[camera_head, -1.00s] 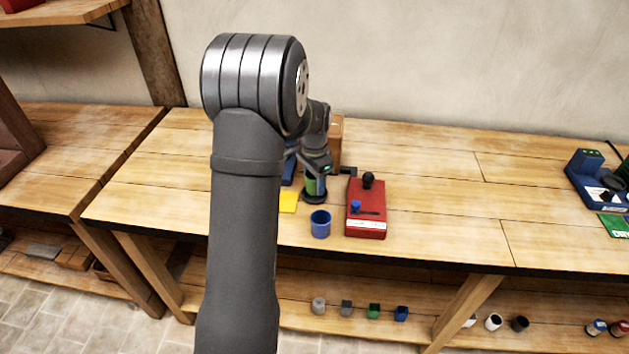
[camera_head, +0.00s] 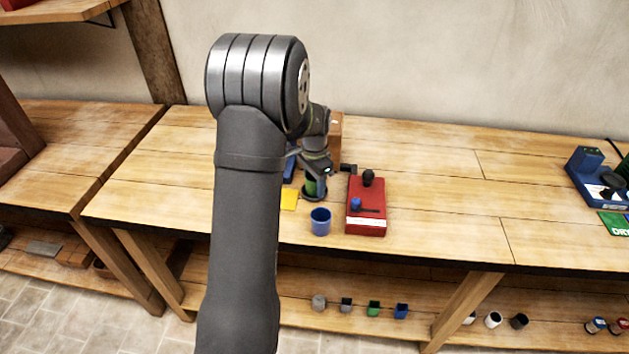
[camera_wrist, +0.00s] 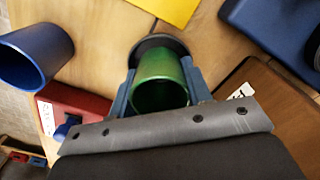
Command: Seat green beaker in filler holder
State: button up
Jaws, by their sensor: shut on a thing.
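The green beaker (camera_head: 311,187) stands at a dark round holder (camera_head: 313,197) on the bench, left of the red machine. In the wrist view my gripper (camera_wrist: 160,88) is shut on the green beaker (camera_wrist: 160,82), with one finger on each side of it. The dark round rim of the holder (camera_wrist: 158,41) shows just beyond the beaker. The beaker looks upright over the holder; I cannot tell whether its base rests fully inside. My wrist hides the beaker's top in the head view.
A blue cup (camera_head: 320,221) stands in front of the holder. The red machine (camera_head: 366,213) with a black knob is close on the right. A yellow sheet (camera_head: 289,199) lies left. A brown wooden box (camera_head: 336,140) stands behind.

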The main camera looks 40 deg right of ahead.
jog(key=o, duration=0.8)
jog(key=shift+c, duration=0.2)
notch_tip(320, 180, up, 11)
dwell(0.4)
jog(key=shift+f, duration=4.25)
